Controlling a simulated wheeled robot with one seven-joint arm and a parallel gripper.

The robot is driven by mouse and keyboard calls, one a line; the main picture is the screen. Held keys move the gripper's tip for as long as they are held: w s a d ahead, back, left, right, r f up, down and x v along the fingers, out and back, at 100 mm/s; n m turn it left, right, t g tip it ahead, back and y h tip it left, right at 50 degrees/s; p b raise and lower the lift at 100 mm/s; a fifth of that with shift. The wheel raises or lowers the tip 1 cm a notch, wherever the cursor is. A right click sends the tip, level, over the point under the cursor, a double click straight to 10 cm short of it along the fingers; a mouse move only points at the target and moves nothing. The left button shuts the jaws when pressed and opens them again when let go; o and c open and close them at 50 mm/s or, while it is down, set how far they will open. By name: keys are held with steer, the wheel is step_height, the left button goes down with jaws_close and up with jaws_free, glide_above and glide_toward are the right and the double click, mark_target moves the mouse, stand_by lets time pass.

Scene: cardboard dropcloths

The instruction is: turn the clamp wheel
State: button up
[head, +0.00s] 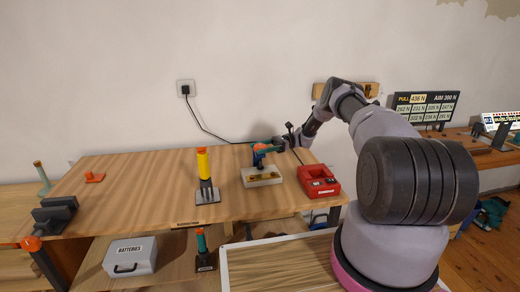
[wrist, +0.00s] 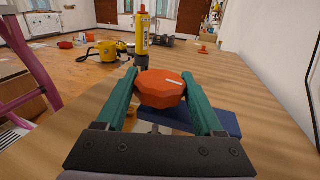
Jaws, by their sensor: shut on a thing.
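The clamp wheel (wrist: 160,90) is an orange-red faceted knob with a pale mark on its face. In the wrist view it sits between the two green fingers of my gripper (wrist: 160,96), which are shut on it from both sides. A dark blue clamp body (wrist: 207,121) shows behind and below the wheel. In the head view my gripper (head: 267,149) reaches in from the right to the clamp, above a pale block (head: 262,180) on the workbench. There the wheel is small and partly covered by my fingers.
A yellow cylinder (head: 203,164) on a stand is left of the clamp. A red tray-like device (head: 319,181) is to the right. A dark vise (head: 52,214) is at the bench's left. A display (head: 424,105) reads PULL 436 N, AIM 300 N. The workbench (head: 140,185) has free room left of centre.

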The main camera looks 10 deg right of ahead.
steer(key=o, duration=1.4)
steer(key=shift+r, duration=0.1)
steer(key=shift+c, duration=0.2)
steer(key=v, duration=1)
steer(key=shift+d, duration=0.4)
